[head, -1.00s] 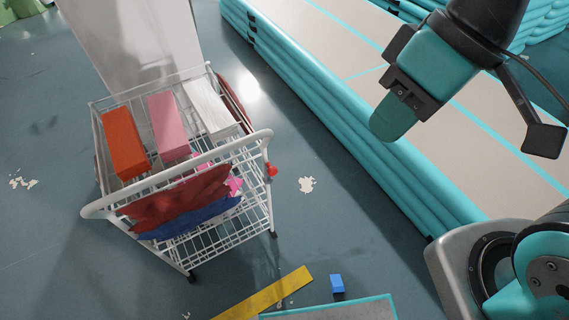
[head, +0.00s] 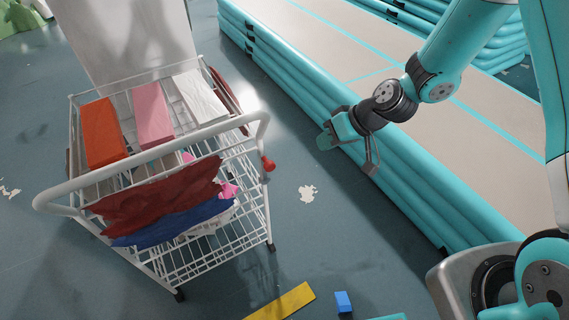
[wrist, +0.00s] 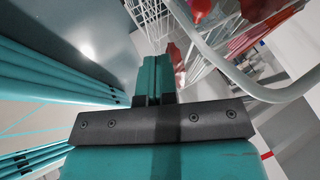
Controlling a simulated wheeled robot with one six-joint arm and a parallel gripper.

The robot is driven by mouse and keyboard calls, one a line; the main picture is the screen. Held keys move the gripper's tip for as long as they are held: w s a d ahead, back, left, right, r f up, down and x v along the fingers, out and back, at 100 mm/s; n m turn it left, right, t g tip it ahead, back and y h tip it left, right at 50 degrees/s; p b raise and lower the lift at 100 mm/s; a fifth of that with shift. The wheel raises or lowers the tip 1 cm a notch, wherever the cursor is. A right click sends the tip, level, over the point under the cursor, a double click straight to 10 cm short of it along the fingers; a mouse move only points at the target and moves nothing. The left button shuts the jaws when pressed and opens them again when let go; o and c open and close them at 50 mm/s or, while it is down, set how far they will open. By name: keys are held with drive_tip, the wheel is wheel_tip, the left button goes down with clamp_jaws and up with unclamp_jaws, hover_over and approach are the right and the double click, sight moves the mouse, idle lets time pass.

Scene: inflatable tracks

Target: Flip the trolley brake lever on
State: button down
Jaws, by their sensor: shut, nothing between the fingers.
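The white wire trolley (head: 262,205) stands left of centre in the head view. A small red lever (head: 268,163) sticks out from the right side of its frame, below the white push handle (head: 265,122). My gripper (head: 324,142) is shut and empty, to the right of the red lever and apart from it, in front of the inflatable track. In the wrist view my closed fingers (wrist: 153,75) point towards the trolley, with its white handle (wrist: 235,80) to their right. I cannot tell which red shape in the wrist view is the lever.
Orange (head: 103,132), pink (head: 152,115) and white boxes (head: 199,95) lie on the trolley's top rack. A teal-edged inflatable track (head: 290,80) runs along the right. A yellow strip (head: 283,302) and blue block (head: 343,302) lie on the floor.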

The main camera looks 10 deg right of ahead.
drive_tip(key=w+a+f, duration=0.1)
drive_tip(key=a+f, duration=0.6)
drive_tip(key=a, duration=0.2)
drive_tip(key=shift+w+a, duration=0.2)
drive_tip(key=shift+a, duration=0.15)
drive_tip(key=shift+r, duration=0.1)
idle(0.4)
